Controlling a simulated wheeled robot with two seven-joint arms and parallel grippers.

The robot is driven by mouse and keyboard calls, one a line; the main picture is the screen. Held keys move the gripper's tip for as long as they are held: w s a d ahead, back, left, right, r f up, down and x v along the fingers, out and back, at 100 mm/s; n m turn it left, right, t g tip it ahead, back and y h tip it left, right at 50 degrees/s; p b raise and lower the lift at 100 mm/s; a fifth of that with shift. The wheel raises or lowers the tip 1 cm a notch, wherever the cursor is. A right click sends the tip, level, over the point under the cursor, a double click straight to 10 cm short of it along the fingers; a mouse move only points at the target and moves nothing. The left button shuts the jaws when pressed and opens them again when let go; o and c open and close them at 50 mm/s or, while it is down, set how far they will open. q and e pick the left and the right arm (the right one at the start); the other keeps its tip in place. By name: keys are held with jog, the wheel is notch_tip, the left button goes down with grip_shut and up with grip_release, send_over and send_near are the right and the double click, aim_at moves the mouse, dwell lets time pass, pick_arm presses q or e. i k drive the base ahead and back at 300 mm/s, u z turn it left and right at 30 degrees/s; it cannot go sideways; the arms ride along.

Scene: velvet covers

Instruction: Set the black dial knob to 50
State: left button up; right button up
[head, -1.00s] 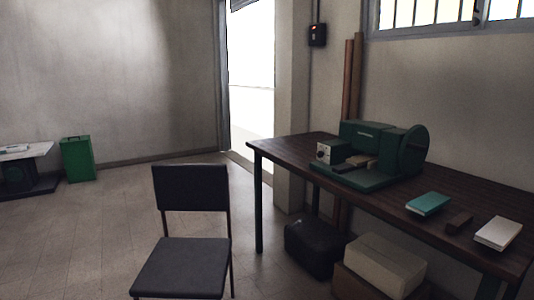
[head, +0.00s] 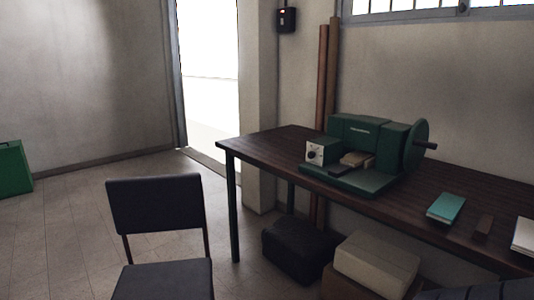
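A green machine (head: 365,135) with a large handwheel (head: 416,146) stands on the dark wooden table (head: 262,143). At its left end is a small pale control box (head: 322,152) with a black dial knob (head: 312,156) on its front. The knob is too small in the head view for its setting or any scale marks to be read. Neither of my grippers shows in the view.
A dark chair (head: 157,205) stands left of the table. Under the table are a black bag (head: 299,247) and pale bundle (head: 377,264). Floor (head: 75,235) left of the chair is clear.

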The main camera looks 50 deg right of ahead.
aim_at(312, 155)
jog(key=z, duration=0.35)
jog(key=i, duration=0.9)
jog(key=z, duration=0.65)
